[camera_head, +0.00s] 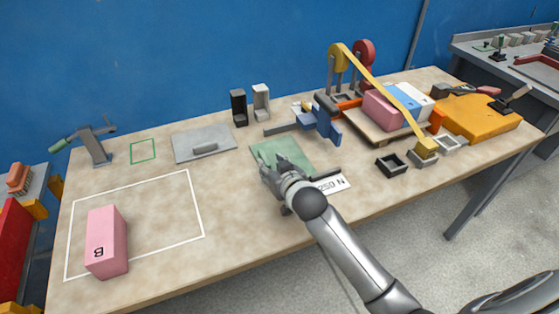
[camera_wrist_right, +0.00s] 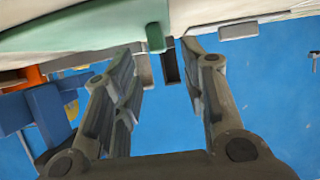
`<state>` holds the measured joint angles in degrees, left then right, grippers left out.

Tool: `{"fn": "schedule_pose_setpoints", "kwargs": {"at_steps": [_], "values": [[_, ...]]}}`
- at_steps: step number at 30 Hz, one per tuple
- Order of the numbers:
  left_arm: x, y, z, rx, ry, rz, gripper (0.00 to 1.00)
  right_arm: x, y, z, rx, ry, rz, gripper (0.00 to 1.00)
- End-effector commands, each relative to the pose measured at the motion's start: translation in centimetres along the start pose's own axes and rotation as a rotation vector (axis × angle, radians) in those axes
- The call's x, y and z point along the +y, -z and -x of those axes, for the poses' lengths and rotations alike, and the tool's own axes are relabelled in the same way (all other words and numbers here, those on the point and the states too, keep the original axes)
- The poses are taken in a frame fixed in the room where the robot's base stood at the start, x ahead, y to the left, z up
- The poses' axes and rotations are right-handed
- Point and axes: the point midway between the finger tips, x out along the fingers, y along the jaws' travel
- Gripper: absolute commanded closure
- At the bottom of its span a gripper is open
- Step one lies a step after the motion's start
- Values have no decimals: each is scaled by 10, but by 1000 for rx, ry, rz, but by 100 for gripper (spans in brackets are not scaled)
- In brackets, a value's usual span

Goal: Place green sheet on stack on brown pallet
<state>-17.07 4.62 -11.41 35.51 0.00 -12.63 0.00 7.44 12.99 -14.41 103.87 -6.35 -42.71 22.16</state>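The green sheet (camera_head: 285,153) lies on the table near its middle, partly hidden by my right gripper (camera_head: 266,168). In the right wrist view, my right gripper (camera_wrist_right: 163,50) has its two fingers apart. The green sheet (camera_wrist_right: 70,38) spans the upper left there, and a small green raised piece (camera_wrist_right: 156,38) shows near the gap between the fingertips. I cannot tell whether the fingers touch it. The brown pallet (camera_head: 372,136) is at the right and carries a stack of pink, blue and white blocks (camera_head: 383,109). My left gripper is not in view.
A blue clamp (camera_head: 323,122) stands between sheet and pallet. A grey plate with handle (camera_head: 203,144), a white label (camera_head: 331,184) and a pink block (camera_head: 106,240) are on the table.

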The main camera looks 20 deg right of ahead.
Motion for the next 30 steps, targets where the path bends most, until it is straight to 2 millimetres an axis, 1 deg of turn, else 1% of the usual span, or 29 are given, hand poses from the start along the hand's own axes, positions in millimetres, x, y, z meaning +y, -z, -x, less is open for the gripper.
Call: {"fn": "schedule_pose_setpoints", "kwargs": {"at_steps": [4, 9, 12, 15, 24, 30], "values": [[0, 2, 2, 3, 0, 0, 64, 0, 2, -9, -1, 0, 0, 61], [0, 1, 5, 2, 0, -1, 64, 1, 5, -31, -1, 0, 1, 61], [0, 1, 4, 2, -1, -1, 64, 1, 4, -43, -2, 0, 0, 61], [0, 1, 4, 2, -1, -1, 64, 1, 4, -50, 0, 0, 0, 61], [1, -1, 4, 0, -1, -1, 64, 1, 4, -53, -1, 1, 0, 61], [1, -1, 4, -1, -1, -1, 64, 1, 4, -53, -1, 1, 0, 86]]}}
